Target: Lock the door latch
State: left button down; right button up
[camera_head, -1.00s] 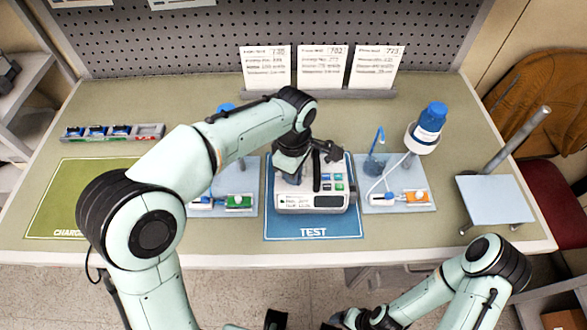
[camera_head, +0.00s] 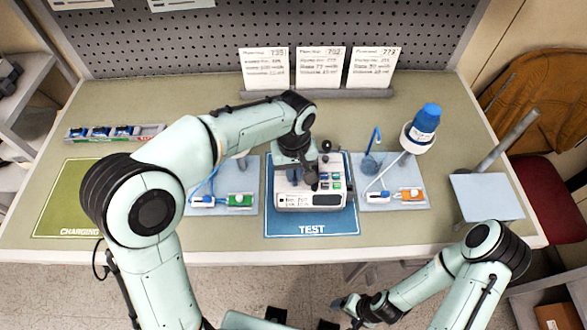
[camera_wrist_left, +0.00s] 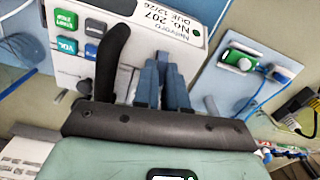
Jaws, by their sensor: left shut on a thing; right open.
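The white infusion pump (camera_head: 316,201) sits on the blue TEST mat (camera_head: 313,229), its keypad and label facing up. My left gripper (camera_head: 308,178) reaches down onto the pump's upper face. In the left wrist view its blue-grey fingers (camera_wrist_left: 162,88) are close together beside the pump's edge, shut on a part I take to be the door latch; the held part is mostly hidden. A dark curved lever (camera_wrist_left: 112,58) stands just left of the fingers, in front of the pump (camera_wrist_left: 140,40). My right gripper (camera_head: 349,306) is open and empty, low in front of the table.
Light blue trays with a green-clamped set (camera_head: 238,200) and an orange-clamped set (camera_head: 410,195) flank the mat. A blue-capped bottle (camera_head: 424,124) stands at the right. A green CHARGING mat (camera_head: 70,200) lies left. Cards (camera_head: 321,68) stand at the back.

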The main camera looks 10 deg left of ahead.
pick_arm(q)
jog(key=shift+m, duration=0.9)
pick_arm(e)
jog(key=shift+w+r, duration=0.2)
jog(key=shift+r, duration=0.05)
pick_arm(q)
jog(key=c, duration=1.2)
grip_release()
jog(key=shift+r, duration=0.1)
notch_tip(320, 180, up, 13)
jog(key=shift+r+p, duration=0.15)
jog(key=shift+p, duration=1)
pick_arm(e)
jog(key=w+r, duration=0.2)
jog(key=shift+w+r, duration=0.2)
jog(key=shift+r, duration=0.15)
jog(key=shift+s, duration=0.15)
